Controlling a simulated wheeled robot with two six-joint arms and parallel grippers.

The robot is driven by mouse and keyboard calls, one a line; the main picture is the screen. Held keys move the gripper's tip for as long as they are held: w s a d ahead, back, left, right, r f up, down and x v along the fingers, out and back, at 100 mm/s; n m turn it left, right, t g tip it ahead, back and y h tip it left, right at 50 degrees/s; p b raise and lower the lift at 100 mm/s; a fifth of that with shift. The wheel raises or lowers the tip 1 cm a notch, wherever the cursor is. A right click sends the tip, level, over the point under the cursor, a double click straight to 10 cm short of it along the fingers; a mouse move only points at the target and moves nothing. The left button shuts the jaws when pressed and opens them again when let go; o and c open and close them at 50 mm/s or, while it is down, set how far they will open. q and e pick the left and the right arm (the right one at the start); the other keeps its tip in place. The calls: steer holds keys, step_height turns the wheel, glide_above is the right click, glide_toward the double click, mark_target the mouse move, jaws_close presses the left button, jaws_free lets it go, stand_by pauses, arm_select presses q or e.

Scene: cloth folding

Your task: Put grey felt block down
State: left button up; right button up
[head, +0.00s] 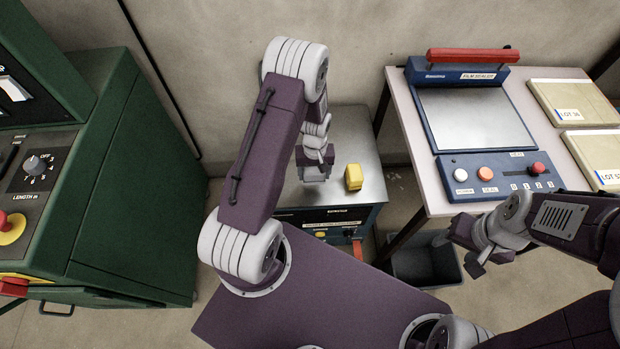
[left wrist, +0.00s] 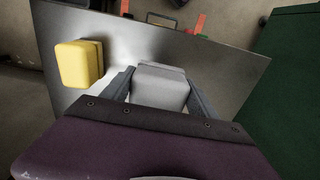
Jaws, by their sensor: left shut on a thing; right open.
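The grey felt block (left wrist: 160,86) is between the fingers of my left gripper (left wrist: 160,92) in the left wrist view, over the metal top. In the head view my left gripper (head: 316,172) is above the steel-topped cabinet (head: 345,130), and the block is mostly hidden there. I cannot tell whether the block touches the metal surface. A yellow block (head: 353,177) sits on the same top, right of my left gripper; it also shows in the left wrist view (left wrist: 78,64). My right gripper (head: 487,262) is open and empty, low at the right by the white table.
A blue film sealer (head: 475,115) with a red handle stands on the white table (head: 405,95) at right, beside lot boxes (head: 572,103). A green machine (head: 140,180) stands at left. A dark bin (head: 425,262) is under the table. Bare metal lies behind the yellow block.

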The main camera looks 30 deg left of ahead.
mark_target(310, 178)
arm_select(q)
steer(key=shift+w+a+f, duration=0.1)
steer(key=shift+a+f, duration=0.45)
steer(key=shift+a, duration=0.3)
steer(key=shift+f, duration=2)
steer(key=shift+f+b, duration=0.1)
steer(key=shift+b, duration=0.3)
steer(key=o, duration=1.6)
